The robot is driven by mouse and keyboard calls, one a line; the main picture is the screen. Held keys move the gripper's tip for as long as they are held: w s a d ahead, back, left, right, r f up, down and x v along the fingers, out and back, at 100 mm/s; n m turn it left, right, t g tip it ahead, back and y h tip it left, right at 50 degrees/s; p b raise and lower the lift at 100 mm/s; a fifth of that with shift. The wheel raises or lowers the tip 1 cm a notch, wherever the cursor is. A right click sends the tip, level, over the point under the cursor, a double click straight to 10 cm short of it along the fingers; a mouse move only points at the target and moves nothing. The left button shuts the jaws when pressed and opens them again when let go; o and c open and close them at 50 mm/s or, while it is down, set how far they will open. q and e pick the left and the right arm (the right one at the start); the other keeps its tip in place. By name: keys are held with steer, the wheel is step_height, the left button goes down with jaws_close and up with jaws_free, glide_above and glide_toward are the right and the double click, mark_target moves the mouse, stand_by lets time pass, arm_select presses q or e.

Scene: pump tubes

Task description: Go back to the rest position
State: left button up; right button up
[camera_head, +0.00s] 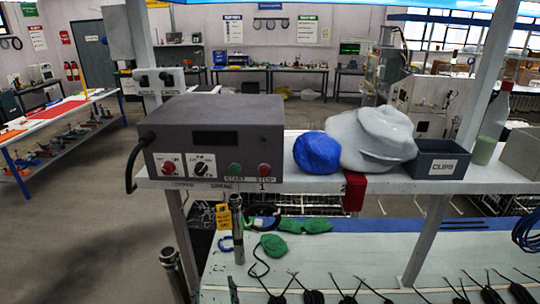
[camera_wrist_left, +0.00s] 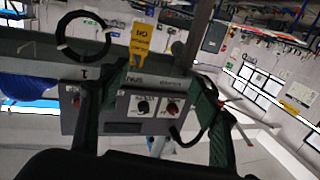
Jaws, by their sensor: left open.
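My left gripper (camera_wrist_left: 152,82) shows in the left wrist view, with two dark fingers spread apart and nothing between them. Beyond the fingers is the grey control box (camera_wrist_left: 122,125), upside down in that view. I cannot clearly make out the left gripper in the head view. There the control box (camera_head: 213,130) sits on the white shelf (camera_head: 330,182), with its knobs and buttons facing me. A metal tube (camera_head: 238,232) stands upright below the shelf. Another metal cylinder (camera_head: 173,268) shows at lower left. My right gripper is in neither view.
On the shelf are a blue cap (camera_head: 317,153), a grey cap (camera_head: 372,138), a dark CLIPS bin (camera_head: 439,163) and a bottle (camera_head: 492,128). A red block (camera_head: 354,190) hangs at its edge. Cables (camera_head: 350,293) and green cloths (camera_head: 274,245) lie on the lower bench (camera_head: 340,260).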

arm_select(q)
steer(key=s+a+f+g, duration=0.25)
steer(key=a+f, duration=0.35)
steer(key=f, duration=0.3)
steer(key=s+a+f+g, duration=0.2)
steer(key=a+f+g, duration=0.25)
steer(key=f, duration=0.45)
steer(key=s+a+f+m+g+h, duration=0.1)
steer(key=s+a+f+g+h, duration=0.15)
steer(key=s+a+f, duration=0.45)
steer(key=s+a+f+m+g+h, duration=0.1)
steer(key=s+a+f+m+g, duration=0.2)
steer(key=s+f, duration=0.8)
step_height(320, 180, down, 32)
steer(key=s+d+g+b, duration=0.2)
steer(key=s+b, duration=0.1)
steer(key=b, duration=0.2)
steer(key=s+f+g+b, duration=0.1)
steer(key=s+f+b, duration=0.4)
steer(key=s+f, duration=1.4)
step_height(320, 180, down, 5)
steer(key=shift+s+r, duration=0.15)
steer(key=shift+s, duration=0.2)
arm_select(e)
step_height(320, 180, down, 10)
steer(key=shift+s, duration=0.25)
